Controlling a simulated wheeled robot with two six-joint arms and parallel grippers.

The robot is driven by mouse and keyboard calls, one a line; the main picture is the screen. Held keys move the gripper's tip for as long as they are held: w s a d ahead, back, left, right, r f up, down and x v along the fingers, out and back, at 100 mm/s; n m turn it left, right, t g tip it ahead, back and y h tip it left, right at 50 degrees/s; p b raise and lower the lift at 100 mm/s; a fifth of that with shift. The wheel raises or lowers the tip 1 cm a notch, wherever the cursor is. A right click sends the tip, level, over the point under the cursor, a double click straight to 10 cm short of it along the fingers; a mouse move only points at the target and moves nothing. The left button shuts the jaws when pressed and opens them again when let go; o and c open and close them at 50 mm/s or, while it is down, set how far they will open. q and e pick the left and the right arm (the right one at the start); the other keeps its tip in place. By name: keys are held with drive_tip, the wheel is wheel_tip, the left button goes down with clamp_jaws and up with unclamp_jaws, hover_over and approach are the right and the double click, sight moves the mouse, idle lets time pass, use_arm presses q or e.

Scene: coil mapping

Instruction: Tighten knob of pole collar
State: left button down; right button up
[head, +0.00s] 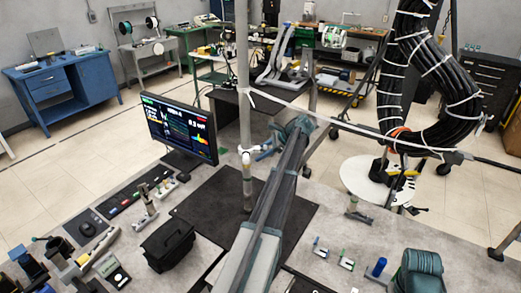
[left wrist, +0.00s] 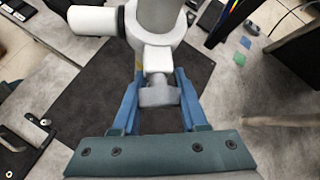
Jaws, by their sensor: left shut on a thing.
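A light grey pole (head: 243,95) stands upright at the bench, and it also fills the top of the left wrist view (left wrist: 158,14). A white collar (head: 247,158) goes around it; its ring and clamp body also show in the left wrist view (left wrist: 154,38). The grey winged knob (left wrist: 158,93) sticks out of the collar towards my left gripper. My left gripper (head: 264,151) is shut on the knob, with one blue finger on each side of it. The threads and the collar's far side are hidden. I see no right gripper fingers.
A monitor (head: 180,127) stands left of the pole. A black mat (head: 200,207) lies under it. A black cable coil (head: 405,70) hangs at upper right from a bar. Small tools and a black bag (head: 168,245) lie on the grey bench (head: 215,180).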

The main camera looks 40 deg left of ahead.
use_arm(q)
drive_tip(key=shift+s+d+m+g+h, duration=0.2)
drive_tip(key=shift+m+g+h, duration=0.5)
drive_tip(key=shift+g+h, duration=0.2)
drive_tip(key=shift+c, duration=2.2)
unclamp_jaws()
drive_tip(key=p+v, duration=1)
drive_tip(key=v, duration=0.3)
drive_tip(key=shift+w+d+r, duration=0.15)
drive_tip(key=shift+w+r, duration=0.1)
drive_tip(key=shift+w, duration=0.05)
